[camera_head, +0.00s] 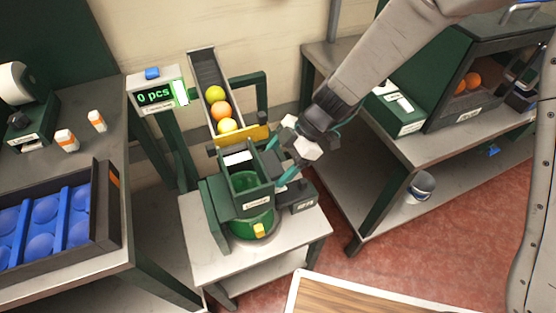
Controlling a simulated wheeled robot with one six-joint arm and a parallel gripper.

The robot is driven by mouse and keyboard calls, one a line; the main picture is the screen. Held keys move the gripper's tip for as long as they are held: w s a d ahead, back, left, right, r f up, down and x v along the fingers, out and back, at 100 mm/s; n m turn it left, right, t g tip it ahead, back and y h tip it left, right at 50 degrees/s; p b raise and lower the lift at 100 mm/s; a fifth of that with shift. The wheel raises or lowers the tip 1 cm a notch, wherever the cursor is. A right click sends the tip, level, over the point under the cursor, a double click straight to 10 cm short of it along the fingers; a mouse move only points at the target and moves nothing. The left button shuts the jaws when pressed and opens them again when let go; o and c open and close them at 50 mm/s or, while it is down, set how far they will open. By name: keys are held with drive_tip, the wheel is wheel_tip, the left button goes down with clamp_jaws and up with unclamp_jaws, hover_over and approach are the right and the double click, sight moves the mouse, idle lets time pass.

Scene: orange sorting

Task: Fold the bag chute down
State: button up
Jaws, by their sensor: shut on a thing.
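The bag chute (246,203) is a dark green open box with a white label, in the middle of the head view. It stands over a green round holder (249,226) with a yellow tab (259,230). My gripper (278,168) comes from the upper right, its teal fingers at the chute's upper right edge. It is shut on the chute there; the exact contact is partly hidden by the fingers. The chute stands roughly upright, and its exact tilt is hard to tell.
A sloping channel (204,68) with several fruits ends at a yellow bar (243,138) just behind the chute. A display (156,97) reads "0 pcs". A blue-lined tray (110,215) sits on the left table. A shelf bench (420,145) stands right. Red floor is open at lower right.

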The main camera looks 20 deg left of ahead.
drive_tip(key=shift+d+f, duration=0.2)
drive_tip(key=shift+f, duration=0.05)
drive_tip(key=o, duration=1.4)
drive_tip(key=shift+r, duration=0.15)
drive_tip(key=shift+w+d+r, duration=0.1)
drive_tip(key=shift+w+r, duration=0.1)
drive_tip(key=shift+r, duration=0.1)
drive_tip(key=v, duration=0.7)
